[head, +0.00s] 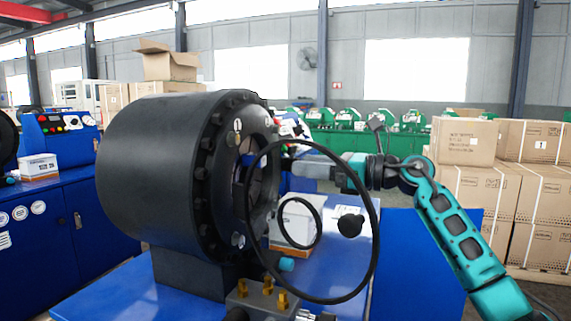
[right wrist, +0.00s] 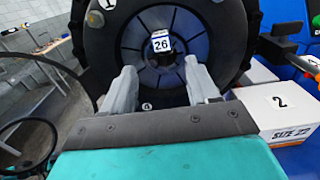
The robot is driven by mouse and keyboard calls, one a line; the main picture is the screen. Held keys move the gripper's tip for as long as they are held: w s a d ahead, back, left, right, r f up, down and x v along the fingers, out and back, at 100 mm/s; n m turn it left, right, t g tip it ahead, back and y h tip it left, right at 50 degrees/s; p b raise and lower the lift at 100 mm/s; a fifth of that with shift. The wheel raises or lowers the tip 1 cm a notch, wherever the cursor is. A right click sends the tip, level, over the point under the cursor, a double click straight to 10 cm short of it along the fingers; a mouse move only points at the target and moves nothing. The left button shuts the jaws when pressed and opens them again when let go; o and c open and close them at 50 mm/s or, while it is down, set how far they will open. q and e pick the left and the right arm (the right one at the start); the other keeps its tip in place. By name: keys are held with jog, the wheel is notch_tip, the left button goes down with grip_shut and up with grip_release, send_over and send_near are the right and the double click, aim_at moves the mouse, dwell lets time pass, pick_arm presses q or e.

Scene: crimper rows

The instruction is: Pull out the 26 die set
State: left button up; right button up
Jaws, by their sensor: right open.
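The crimper head (head: 155,165) is a big black cylinder with a bolted front ring, on a blue bench. In the right wrist view its round opening faces me, with the 26 die set (right wrist: 138,35), a ring of grey segments, inside. A white tag reading 26 (right wrist: 162,44) sits near the ring's centre. My right gripper (head: 300,168) is in front of the opening. In the right wrist view its two grey fingers (right wrist: 163,82) are apart, one on each side below the tag, with nothing held. Whether they touch the dies cannot be told. My left gripper is not in view.
A thin black hose loop (head: 377,245) hangs before the crimper, near my right arm. A white box (right wrist: 283,106) marked 2 and SIZE 22 stands right of the opening. A block with brass fittings (head: 262,300) is in front. Cardboard boxes (head: 465,140) are stacked at right.

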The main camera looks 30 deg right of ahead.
aim_at(243, 175)
jog(key=shift+p+x, duration=2.1)
jog(key=shift+x, duration=3.55)
jog(key=shift+w+f, duration=0.1)
jog(key=c, duration=0.5)
grip_shut()
